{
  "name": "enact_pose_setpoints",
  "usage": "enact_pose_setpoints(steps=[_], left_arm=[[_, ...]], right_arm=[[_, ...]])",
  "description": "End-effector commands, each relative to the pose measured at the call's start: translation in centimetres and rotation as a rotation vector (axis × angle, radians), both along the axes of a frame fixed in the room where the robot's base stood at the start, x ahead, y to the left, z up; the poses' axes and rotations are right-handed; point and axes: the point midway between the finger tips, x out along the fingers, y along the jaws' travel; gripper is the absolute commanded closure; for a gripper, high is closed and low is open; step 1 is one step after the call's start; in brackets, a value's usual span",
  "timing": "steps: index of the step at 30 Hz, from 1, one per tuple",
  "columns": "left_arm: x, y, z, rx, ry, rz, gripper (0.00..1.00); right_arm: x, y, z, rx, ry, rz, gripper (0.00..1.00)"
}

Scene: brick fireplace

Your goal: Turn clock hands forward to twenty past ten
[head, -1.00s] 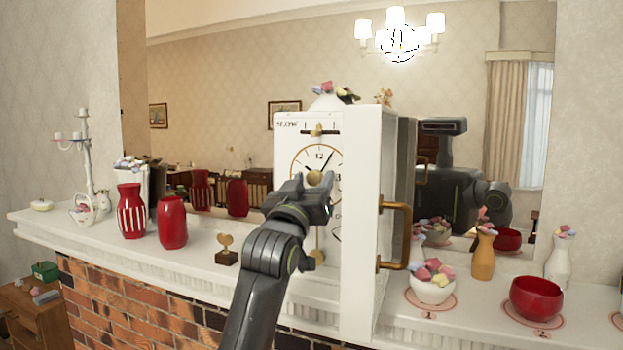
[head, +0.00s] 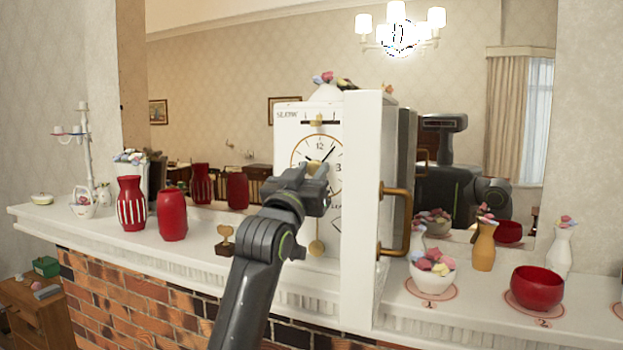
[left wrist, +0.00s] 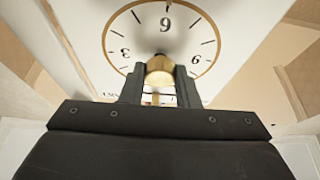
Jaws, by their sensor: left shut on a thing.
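The white clock (head: 292,135) stands on the mantel with its front door (head: 362,220) swung open toward me, edge nearly on. Its round gold-rimmed dial (head: 304,151) shows 12 at the top and a dark hand pointing up and right, near one; my gripper covers its lower part. My left gripper (head: 314,178) reaches up in front of the dial. In the left wrist view the dial (left wrist: 143,35) appears upside down. There the left gripper (left wrist: 160,84) is shut on a brass knob (left wrist: 160,70) near the dial's middle. My right gripper is not in view.
Red vases (head: 172,215) and a small trophy (head: 225,240) stand left of the clock. A flower bowl (head: 432,274), a red bowl (head: 537,288) and several vases stand right. The door's brass handle (head: 404,222) sticks out right. A mirror (head: 220,85) backs the mantel.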

Motion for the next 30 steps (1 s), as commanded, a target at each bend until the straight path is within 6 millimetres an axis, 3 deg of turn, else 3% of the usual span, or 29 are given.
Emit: enact_pose_setpoints(steps=[12, 26, 27, 30], left_arm=[[0.1, 0.2, -0.2, 0.276, -0.117, 0.002, 0.94], [0.1, 0.2, 0.0, 0.324, -0.134, 0.001, 0.94], [0.1, 0.2, 0.0, 0.324, -0.134, 0.001, 0.69], [0.1, 0.2, 0.0, 0.324, -0.134, 0.001, 0.56]], right_arm=[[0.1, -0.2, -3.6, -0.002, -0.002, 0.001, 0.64], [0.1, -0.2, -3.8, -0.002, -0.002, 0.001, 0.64], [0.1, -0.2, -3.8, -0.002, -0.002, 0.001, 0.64], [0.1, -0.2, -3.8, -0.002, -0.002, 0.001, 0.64]])
